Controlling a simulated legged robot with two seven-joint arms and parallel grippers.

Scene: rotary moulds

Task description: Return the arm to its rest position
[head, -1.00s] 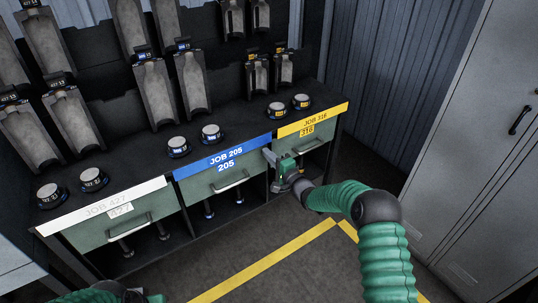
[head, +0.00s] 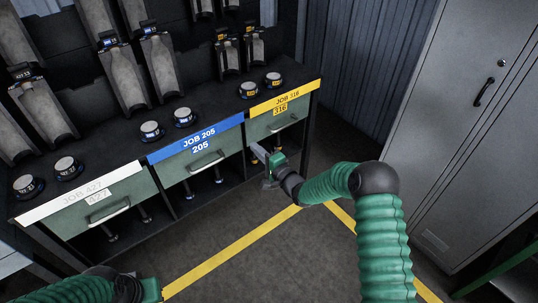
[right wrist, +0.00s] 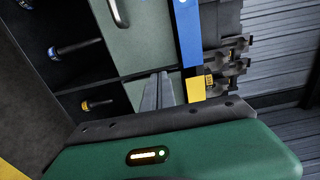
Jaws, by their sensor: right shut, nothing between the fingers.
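My right arm (head: 385,240) reaches in from the lower right of the head view, bent at a dark joint. Its gripper (head: 258,152) is shut and empty, in front of the cabinet below the left end of the JOB 316 drawer (head: 278,123). In the right wrist view the two fingers (right wrist: 159,88) lie side by side and point at the cabinet front. My left arm (head: 80,289) shows only at the bottom left edge of the head view; its fingers cannot be made out.
The cabinet has drawers marked JOB 427 (head: 90,211), JOB 205 (head: 200,168) and JOB 316, all apparently closed. Round pucks (head: 151,130) stand on top, moulds (head: 160,65) behind. A grey locker (head: 450,130) stands at right. The floor (head: 250,270) with yellow lines is clear.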

